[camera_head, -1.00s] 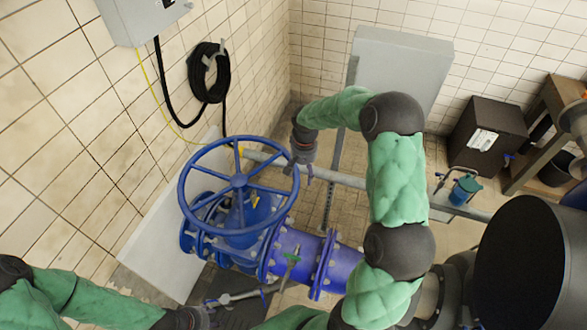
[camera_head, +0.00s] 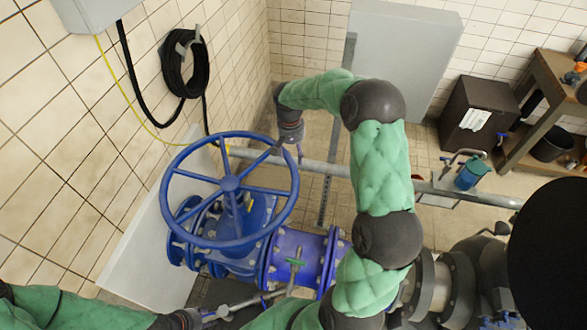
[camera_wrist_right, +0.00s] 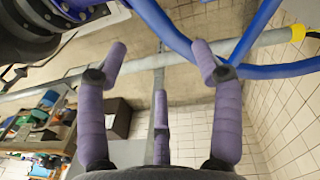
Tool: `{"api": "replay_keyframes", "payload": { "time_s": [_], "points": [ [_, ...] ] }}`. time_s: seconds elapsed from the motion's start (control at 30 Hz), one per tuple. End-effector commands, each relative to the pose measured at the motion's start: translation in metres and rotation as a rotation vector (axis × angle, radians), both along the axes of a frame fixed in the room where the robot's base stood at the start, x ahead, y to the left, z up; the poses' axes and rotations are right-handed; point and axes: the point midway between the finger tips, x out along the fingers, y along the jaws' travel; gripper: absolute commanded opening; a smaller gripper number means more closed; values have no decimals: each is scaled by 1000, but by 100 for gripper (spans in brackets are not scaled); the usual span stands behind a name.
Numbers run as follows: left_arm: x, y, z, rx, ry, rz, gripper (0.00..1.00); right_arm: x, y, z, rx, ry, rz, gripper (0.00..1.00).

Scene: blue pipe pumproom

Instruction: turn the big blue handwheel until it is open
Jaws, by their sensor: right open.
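The big blue handwheel (camera_head: 229,183) sits on top of the blue valve, left of centre in the head view, its spokes and rim mostly in plain sight. My right gripper (camera_head: 292,153) points down at the upper right of the rim, close beside it; whether it touches is unclear. In the right wrist view my right gripper (camera_wrist_right: 160,68) is open, its purple fingers spread and nothing between them. The blue rim (camera_wrist_right: 278,70) passes by the tip of the right-hand finger there. My left gripper (camera_head: 212,317) is low at the bottom edge, below the valve; its fingers are hard to make out.
A grey pipe (camera_head: 325,169) runs behind the wheel. A tiled wall with a coiled black hose (camera_head: 182,65) stands at left. A dark box (camera_head: 480,115) stands at the back right.

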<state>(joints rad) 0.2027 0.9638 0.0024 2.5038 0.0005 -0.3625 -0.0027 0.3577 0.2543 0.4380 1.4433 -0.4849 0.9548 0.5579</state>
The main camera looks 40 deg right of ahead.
Motion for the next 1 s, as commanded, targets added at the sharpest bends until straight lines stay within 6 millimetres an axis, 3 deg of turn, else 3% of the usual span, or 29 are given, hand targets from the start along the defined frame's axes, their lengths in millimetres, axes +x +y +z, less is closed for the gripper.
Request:
{"api": "replay_keyframes", "payload": {
  "time_s": [0.3, 0.5, 0.97, 1.0],
  "points": [
    [0, 0, 4, 0, -1, 0, 40, -3, -2, -55, 2, 3, 1, 67],
    [0, 0, 6, 0, -1, 0, 40, -4, -4, -82, 2, 3, 0, 67],
    [0, 0, 6, 0, 0, 0, 40, -4, -5, -95, 1, 0, 1, 67],
    [0, 0, 6, 0, 0, 0, 40, -4, -5, -95, 1, 0, 1, 61]
  ]
}}
